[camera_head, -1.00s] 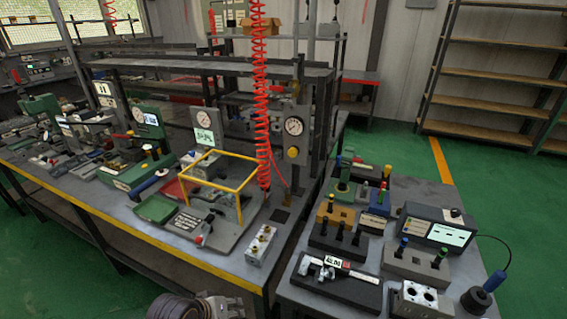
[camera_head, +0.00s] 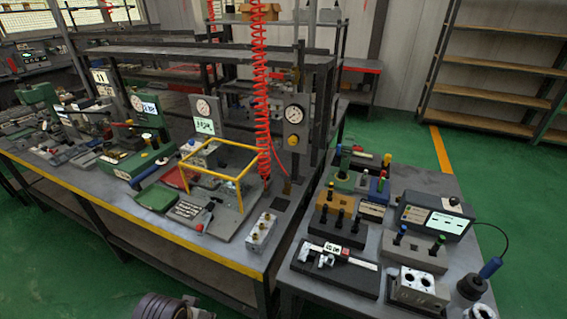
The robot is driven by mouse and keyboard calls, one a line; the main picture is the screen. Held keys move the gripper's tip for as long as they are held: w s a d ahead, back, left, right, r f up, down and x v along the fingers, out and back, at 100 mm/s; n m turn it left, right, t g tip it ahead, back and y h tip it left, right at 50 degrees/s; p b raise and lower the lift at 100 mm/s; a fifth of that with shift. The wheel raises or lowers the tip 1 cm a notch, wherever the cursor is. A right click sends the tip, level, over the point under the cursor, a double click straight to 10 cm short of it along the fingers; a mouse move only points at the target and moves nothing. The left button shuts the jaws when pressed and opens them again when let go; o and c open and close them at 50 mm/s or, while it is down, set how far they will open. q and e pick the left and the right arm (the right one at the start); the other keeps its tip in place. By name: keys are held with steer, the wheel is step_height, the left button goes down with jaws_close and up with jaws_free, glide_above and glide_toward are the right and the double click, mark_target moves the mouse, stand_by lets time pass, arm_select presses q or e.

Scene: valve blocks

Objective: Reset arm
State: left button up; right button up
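Neither gripper's fingers show in the head view. A dark ribbed round part with a grey piece beside it, apparently part of my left arm, just enters at the bottom edge. A silver valve block (camera_head: 261,229) with small fittings on top sits on the near right corner of the long workbench (camera_head: 225,262). Another silver block (camera_head: 419,287) with two round holes on top stands at the front of the right table (camera_head: 376,238). My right arm is not in view.
A yellow frame (camera_head: 218,173) stands over a grey fixture on the workbench. A red coiled hose (camera_head: 260,90) hangs near a pressure gauge (camera_head: 293,114). The right table holds a caliper (camera_head: 337,257) and a display box (camera_head: 436,217). Green floor is clear at right.

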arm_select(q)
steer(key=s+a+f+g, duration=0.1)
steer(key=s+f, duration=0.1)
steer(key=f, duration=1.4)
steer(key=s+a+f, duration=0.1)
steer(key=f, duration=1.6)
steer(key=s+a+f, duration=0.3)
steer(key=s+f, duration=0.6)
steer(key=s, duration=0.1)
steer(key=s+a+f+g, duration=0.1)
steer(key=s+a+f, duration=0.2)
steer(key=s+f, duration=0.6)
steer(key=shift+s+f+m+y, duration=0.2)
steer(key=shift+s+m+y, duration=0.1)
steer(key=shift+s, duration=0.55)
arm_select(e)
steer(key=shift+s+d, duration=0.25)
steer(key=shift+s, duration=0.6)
